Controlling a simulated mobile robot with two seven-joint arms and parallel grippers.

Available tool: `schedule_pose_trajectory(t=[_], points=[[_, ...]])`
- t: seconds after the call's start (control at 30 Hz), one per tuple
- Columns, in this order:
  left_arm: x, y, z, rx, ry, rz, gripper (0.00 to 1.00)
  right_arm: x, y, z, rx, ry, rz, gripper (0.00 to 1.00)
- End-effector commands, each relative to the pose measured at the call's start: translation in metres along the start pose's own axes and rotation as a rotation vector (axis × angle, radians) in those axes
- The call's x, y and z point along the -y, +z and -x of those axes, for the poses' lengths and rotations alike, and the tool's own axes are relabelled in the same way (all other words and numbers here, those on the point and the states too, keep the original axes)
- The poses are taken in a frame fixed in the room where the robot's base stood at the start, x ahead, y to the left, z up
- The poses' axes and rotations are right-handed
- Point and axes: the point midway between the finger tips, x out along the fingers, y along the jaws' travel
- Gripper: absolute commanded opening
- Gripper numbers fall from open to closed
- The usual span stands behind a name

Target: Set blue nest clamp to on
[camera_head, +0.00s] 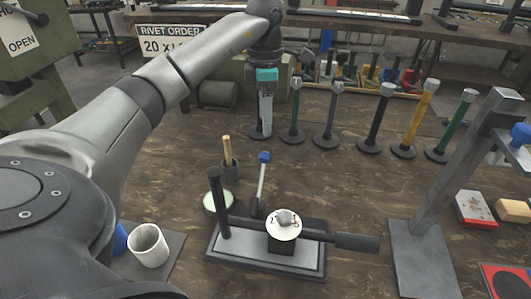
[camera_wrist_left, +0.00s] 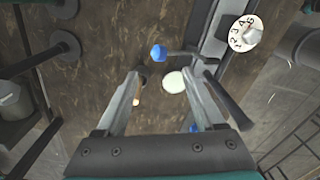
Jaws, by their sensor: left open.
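The blue nest clamp shows as a grey lever with a blue knob (camera_head: 264,157). In the head view the lever stands up, slightly tilted, at the back of a dark fixture plate (camera_head: 235,264). In the left wrist view the blue knob (camera_wrist_left: 158,52) lies ahead of the fingers, near the middle, with its lever running right. My left gripper (camera_head: 266,132) hangs fingers-down behind the knob, seen edge-on and apart from it. In the wrist view its two fingers (camera_wrist_left: 161,78) are spread with nothing held between them. My right gripper is not in view.
The fixture carries a numbered dial (camera_head: 284,224), a dark post (camera_head: 217,204) and a black-handled bar (camera_head: 355,242). Several upright levers (camera_head: 331,112) stand behind; a press (camera_head: 440,175) stands right.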

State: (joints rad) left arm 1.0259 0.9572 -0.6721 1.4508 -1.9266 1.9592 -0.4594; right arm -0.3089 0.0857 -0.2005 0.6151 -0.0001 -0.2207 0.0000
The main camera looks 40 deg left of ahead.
Motion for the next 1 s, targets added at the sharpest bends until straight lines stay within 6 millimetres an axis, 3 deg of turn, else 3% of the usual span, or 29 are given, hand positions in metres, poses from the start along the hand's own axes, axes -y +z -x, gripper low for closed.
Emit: schedule_pose_trajectory(t=[0.2,0.43,0.6,0.93,1.0], points=[[0.001,-0.001,-0.051,-0.001,-0.002,-0.001,0.70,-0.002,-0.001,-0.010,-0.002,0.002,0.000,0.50],[0.000,0.000,-0.091,0.000,0.000,0.000,0.70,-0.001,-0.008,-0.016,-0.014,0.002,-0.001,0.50],[0.000,0.000,-0.105,0.002,0.001,0.000,0.70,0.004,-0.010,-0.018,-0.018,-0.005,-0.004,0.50],[0.000,0.000,-0.108,0.001,0.002,0.000,0.70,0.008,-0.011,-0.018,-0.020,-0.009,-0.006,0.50],[0.000,0.000,-0.108,0.001,0.002,0.000,0.65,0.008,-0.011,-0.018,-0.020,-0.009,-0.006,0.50]])
